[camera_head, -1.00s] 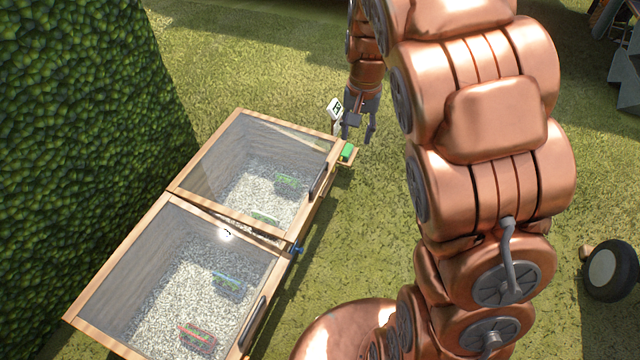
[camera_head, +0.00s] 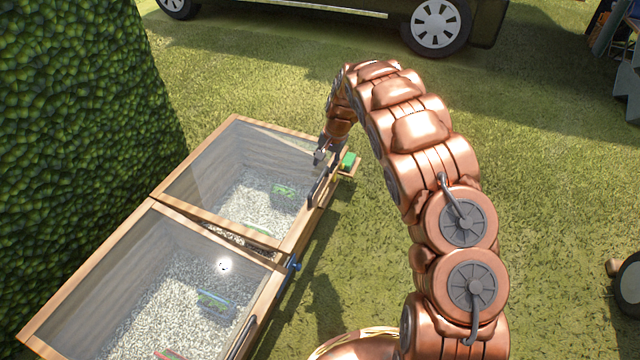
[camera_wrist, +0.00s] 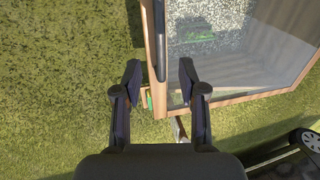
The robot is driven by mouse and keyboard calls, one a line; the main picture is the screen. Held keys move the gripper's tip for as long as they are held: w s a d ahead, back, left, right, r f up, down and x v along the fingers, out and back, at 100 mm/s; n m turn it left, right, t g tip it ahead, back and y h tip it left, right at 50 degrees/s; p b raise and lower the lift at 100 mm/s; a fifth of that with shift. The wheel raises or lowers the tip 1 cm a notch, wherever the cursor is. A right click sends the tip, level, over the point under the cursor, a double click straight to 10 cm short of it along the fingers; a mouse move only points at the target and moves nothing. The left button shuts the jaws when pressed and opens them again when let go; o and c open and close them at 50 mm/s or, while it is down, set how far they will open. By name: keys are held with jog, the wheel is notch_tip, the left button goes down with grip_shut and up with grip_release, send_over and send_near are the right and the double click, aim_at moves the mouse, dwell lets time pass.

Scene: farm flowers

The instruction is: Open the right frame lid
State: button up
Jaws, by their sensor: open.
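The right frame lid (camera_head: 215,165) is the farther of two wood-framed glass lids in the head view. It lies shut over a box with pale gravel and green items inside. Its dark bar handle (camera_head: 318,188) runs along the front edge and also shows in the wrist view (camera_wrist: 159,40). My gripper (camera_head: 322,157) is open and empty above that edge, near the handle's far end. In the wrist view my gripper (camera_wrist: 158,78) has its fingers apart, one on each side of the handle's line. I cannot tell its height above the handle.
The nearer lid (camera_head: 85,285) is also shut. A blue piece (camera_head: 293,264) sits at the front between the frames. A green block (camera_head: 347,160) rests on a small wooden ledge by the far corner. A hedge (camera_head: 80,110) stands left; open grass lies right; a vehicle (camera_head: 340,15) is behind.

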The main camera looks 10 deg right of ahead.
aim_at(319, 181)
jog(key=shift+b+x, duration=1.1)
jog(key=shift+x, duration=2.85)
grip_shut()
jog(key=shift+s, duration=0.1)
